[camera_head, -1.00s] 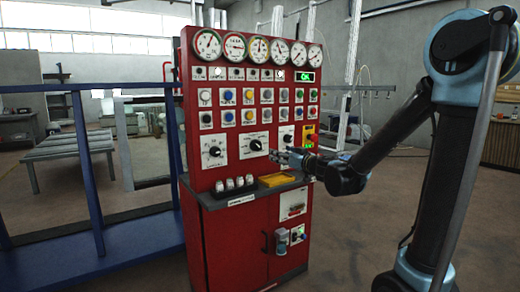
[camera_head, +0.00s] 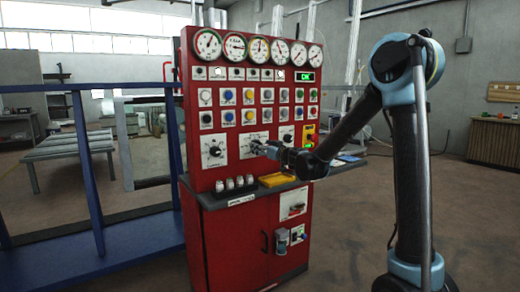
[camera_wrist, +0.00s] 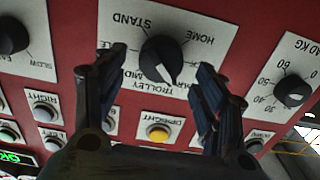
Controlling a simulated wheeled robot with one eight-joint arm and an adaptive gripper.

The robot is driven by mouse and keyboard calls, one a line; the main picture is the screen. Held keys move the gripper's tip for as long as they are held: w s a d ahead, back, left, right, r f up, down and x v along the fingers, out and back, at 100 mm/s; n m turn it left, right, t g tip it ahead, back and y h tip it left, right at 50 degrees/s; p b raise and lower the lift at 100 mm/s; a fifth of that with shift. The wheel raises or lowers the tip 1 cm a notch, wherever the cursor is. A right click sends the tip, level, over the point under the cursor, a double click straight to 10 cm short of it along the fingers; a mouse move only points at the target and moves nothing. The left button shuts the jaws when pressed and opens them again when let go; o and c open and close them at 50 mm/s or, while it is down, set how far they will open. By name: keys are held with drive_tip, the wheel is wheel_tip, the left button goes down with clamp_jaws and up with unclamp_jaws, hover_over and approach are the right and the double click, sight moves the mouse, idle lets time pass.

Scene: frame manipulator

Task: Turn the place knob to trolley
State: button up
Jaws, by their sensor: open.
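The place knob (camera_wrist: 163,60) is black and round on a white plate with upside-down labels in the wrist view. STAND, HOME, MID and TROLLEY can be read around it. Its white pointer mark points down and slightly right in that view, near the TROLLEY side; the exact setting is unclear. My gripper (camera_wrist: 158,62) is open, with one dark finger on each side of the knob and gaps visible. In the head view my gripper (camera_head: 268,148) is at the middle dial plate (camera_head: 247,142) of the red panel and hides part of it.
A left knob (camera_wrist: 12,36) and a right knob (camera_wrist: 292,91) flank the plate. Push buttons, including a yellow one (camera_wrist: 159,132), lie close by. A grey shelf (camera_head: 222,198) with a yellow tray (camera_head: 277,180) juts out below my gripper.

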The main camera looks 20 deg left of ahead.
drive_tip(key=shift+x, duration=1.25)
drive_tip(key=c, duration=1.1)
drive_tip(key=shift+w+d+m, duration=0.1)
drive_tip(key=shift+m, duration=2.05)
drive_tip(key=shift+w+d+m, duration=0.1)
drive_tip(key=shift+w+m, duration=0.05)
drive_tip(key=shift+m, duration=2)
